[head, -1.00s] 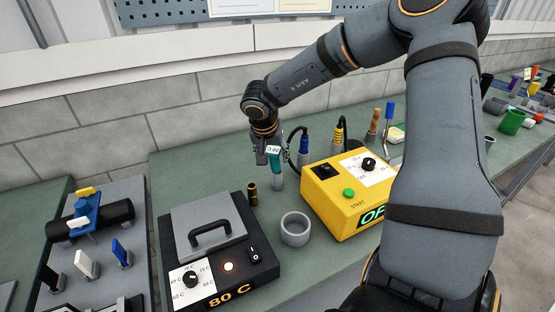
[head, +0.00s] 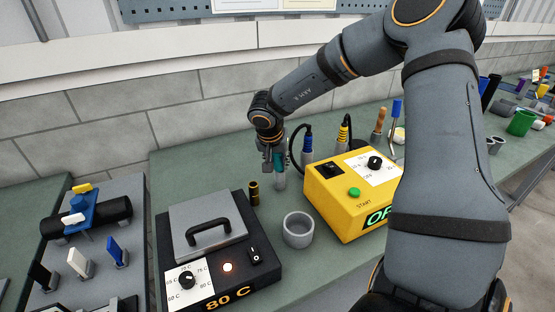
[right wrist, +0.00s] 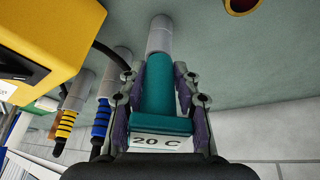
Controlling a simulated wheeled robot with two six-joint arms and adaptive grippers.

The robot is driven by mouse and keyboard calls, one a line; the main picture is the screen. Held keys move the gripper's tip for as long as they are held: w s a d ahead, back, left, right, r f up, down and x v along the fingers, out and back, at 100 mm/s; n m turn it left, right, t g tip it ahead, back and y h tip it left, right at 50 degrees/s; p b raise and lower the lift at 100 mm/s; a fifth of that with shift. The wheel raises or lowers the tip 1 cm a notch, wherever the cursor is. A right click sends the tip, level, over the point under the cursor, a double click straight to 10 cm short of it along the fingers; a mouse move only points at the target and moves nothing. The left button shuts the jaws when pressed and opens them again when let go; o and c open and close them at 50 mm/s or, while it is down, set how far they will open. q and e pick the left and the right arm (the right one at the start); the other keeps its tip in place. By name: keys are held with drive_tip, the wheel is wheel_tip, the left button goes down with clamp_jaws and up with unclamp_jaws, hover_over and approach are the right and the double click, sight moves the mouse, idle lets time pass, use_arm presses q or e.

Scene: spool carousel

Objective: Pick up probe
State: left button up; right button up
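A teal handle (head: 279,162) stands upright in a grey holder (head: 280,180) on the green bench, left of the yellow box. In the right wrist view the handle (right wrist: 160,90) bears a "20 C" label; I cannot tell if it is the probe. My right gripper (right wrist: 161,77) has one finger on each side of it, with a narrow gap showing at the tips. In the head view the right gripper (head: 274,158) partly covers the handle. Blue-topped (head: 307,142) and yellow-striped (head: 343,134) cabled pieces stand in holders nearby. My left gripper is out of view.
The yellow box (head: 345,205) is close on the right. A grey cup (head: 298,230) and a small dark tube (head: 254,192) stand in front. The black heater with a grey lid (head: 205,222) reads "80 C". A black cable (head: 294,150) arches beside the gripper.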

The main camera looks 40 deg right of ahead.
drive_tip(key=shift+f, duration=0.1)
clamp_jaws()
